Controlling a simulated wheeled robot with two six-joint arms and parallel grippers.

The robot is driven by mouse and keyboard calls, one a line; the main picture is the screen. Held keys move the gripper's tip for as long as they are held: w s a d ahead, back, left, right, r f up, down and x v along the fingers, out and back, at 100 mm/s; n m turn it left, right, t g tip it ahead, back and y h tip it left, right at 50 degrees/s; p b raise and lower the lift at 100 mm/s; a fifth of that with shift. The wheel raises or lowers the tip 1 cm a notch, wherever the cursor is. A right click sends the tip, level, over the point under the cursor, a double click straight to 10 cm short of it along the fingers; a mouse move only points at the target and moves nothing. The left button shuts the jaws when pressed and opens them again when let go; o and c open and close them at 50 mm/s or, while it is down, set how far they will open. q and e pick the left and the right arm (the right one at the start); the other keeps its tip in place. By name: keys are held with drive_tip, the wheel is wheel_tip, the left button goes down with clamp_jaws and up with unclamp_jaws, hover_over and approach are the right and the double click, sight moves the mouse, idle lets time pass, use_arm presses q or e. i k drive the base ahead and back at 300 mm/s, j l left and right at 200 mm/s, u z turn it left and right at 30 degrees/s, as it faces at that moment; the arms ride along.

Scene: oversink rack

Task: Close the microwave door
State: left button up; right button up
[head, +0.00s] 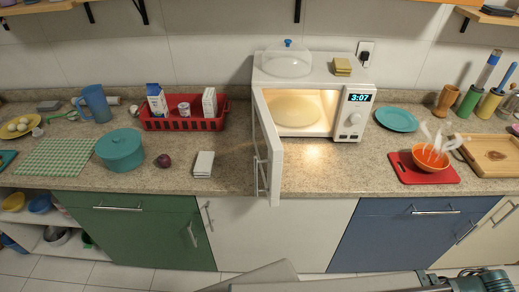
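The white microwave (358,118) stands on the counter at the back, a little right of the middle. Its inside is lit, and a round plate (297,110) shows in it. The microwave door (276,165) is wide open, hinged on the left and sticking out toward me, past the counter's front edge. I see it nearly edge-on, with its handle (262,176) on the left side. Neither gripper shows in the head view; only grey and teal parts of my own body show at the bottom edge.
A red basket (185,124) with cartons, a teal pot (121,150), an onion (163,160) and a small pale box (203,163) stand left of the door. Right are a teal plate (397,119) and a steaming orange bowl (430,159). The counter (320,175) right of the door is clear.

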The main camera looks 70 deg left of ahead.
sight(269, 149)
drive_tip(key=k+l+u, duration=0.25)
drive_tip(key=u, duration=2)
drive_tip(key=k+j, duration=0.05)
